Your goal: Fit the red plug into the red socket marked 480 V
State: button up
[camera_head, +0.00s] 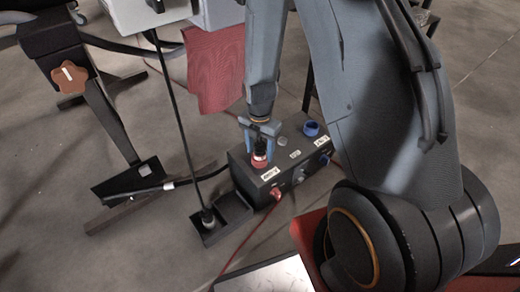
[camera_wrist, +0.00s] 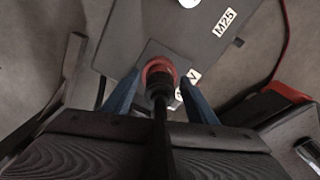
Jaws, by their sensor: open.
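A red plug with a black body (camera_head: 259,153) stands upright at the red socket (camera_head: 259,162) on top of a dark box. The plug also shows in the wrist view (camera_wrist: 160,88), with the red ring (camera_wrist: 158,65) around its far end and a black cable running back from it. My gripper (camera_head: 258,146) is over that end of the box, with its blue fingers on either side of the plug. In the wrist view, my gripper (camera_wrist: 159,78) is open, with gaps between fingers and plug. The label beside the socket is partly hidden; only a "V" reads clearly.
The dark box (camera_head: 300,143) also carries a blue socket (camera_head: 311,128), and a red connector (camera_head: 276,193) at its front. A black tray (camera_head: 236,210) lies to its left, with a black cable rising from it. A red cloth (camera_head: 215,70) hangs behind.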

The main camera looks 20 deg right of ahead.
notch_tip(320, 180, up, 12)
jog(key=p, duration=0.5)
jog(key=shift+r, duration=0.15)
dwell(0.3)
